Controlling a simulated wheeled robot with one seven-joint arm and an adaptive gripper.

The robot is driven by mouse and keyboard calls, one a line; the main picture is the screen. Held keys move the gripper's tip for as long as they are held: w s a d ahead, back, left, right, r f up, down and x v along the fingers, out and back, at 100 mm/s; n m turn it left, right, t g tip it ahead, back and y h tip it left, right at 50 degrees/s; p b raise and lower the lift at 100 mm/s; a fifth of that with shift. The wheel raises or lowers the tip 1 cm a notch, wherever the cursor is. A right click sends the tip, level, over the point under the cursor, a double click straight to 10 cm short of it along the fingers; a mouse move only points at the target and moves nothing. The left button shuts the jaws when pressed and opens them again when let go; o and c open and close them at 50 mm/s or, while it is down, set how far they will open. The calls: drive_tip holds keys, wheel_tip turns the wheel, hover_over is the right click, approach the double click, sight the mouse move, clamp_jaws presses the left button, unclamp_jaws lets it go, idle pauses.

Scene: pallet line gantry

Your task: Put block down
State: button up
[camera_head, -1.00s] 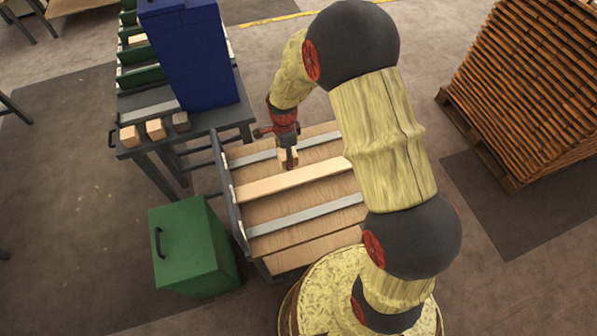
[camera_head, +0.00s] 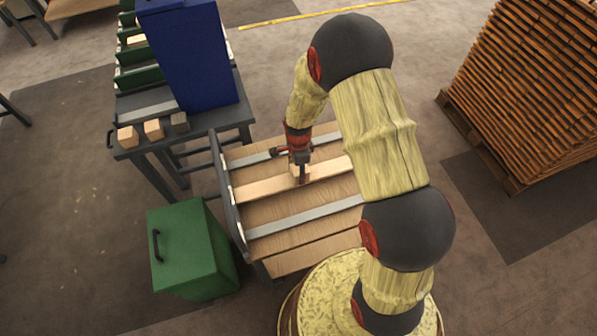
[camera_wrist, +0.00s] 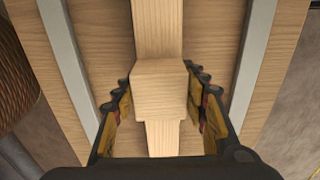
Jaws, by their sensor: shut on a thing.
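My gripper (camera_head: 301,176) is over the pallet table, and its fingers also show in the wrist view (camera_wrist: 160,105). It is shut on a light wooden block (camera_wrist: 160,88), with one finger on each side. The block is directly above a long pale plank (camera_wrist: 159,30) that runs between two grey metal strips. I cannot tell whether the block touches the plank. In the head view the plank (camera_head: 250,188) lies across the table (camera_head: 270,215), and the block is mostly hidden by the gripper.
A feeder bench at the left has several blocks (camera_head: 154,129) on its front edge and a tall blue box (camera_head: 190,55). A green box (camera_head: 190,250) stands on the floor at the lower left. A large plank stack (camera_head: 535,90) is at the right.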

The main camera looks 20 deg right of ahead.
drive_tip(key=shift+f, duration=0.15)
drive_tip(key=o, duration=1.3)
drive_tip(key=shift+c, duration=0.2)
drive_tip(key=shift+o, duration=0.2)
